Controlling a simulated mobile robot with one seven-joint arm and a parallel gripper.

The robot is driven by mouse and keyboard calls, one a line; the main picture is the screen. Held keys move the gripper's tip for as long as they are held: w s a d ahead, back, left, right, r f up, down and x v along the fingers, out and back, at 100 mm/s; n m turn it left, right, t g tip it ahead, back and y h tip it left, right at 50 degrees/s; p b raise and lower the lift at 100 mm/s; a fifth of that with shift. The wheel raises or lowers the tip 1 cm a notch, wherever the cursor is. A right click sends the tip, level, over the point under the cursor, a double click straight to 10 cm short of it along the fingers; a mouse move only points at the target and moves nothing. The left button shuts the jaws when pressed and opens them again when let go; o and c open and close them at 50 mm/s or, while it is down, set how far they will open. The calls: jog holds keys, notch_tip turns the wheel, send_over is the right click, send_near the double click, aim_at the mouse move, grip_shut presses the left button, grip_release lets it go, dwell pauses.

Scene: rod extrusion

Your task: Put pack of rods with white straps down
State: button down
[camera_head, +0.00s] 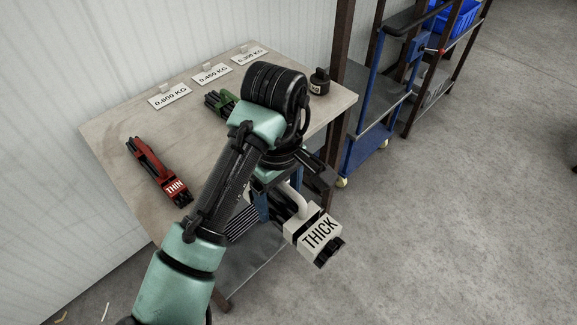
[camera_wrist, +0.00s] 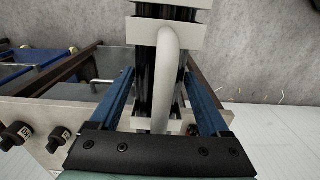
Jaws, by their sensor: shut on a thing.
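The pack of dark rods with white straps (camera_head: 312,237) has a white block marked THICK at its near end and a white handle. My gripper (camera_head: 277,203) is shut on this pack and holds it up, tilted, in front of the table's right front edge in the head view. In the wrist view the white handle (camera_wrist: 166,80) runs between the two blue fingers, with dark rods and a white strap behind it. The finger contact is partly hidden. The wooden table (camera_head: 110,127) is behind my arm, which covers part of its top.
A red pack marked THIN (camera_head: 158,171) lies on the table's left. A green pack (camera_head: 219,103) lies farther back, partly behind my arm. A dark weight (camera_head: 319,82) stands near the right corner. Weight signs line the back. A blue cart (camera_head: 365,147) stands to the right.

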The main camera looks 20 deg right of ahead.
jog(key=s+a+f+m, duration=0.1)
jog(key=s+a+f, duration=0.2)
jog(key=f, duration=0.7)
jog(key=s+a+f+m, duration=0.1)
jog(key=s+a+f, duration=0.3)
jog(key=f, duration=0.6)
jog(key=s+a+f+m, duration=0.2)
jog(key=a+f, duration=0.4)
jog(key=f, duration=0.4)
jog(key=shift+s+f, duration=0.4)
jog(key=shift+s, duration=0.25)
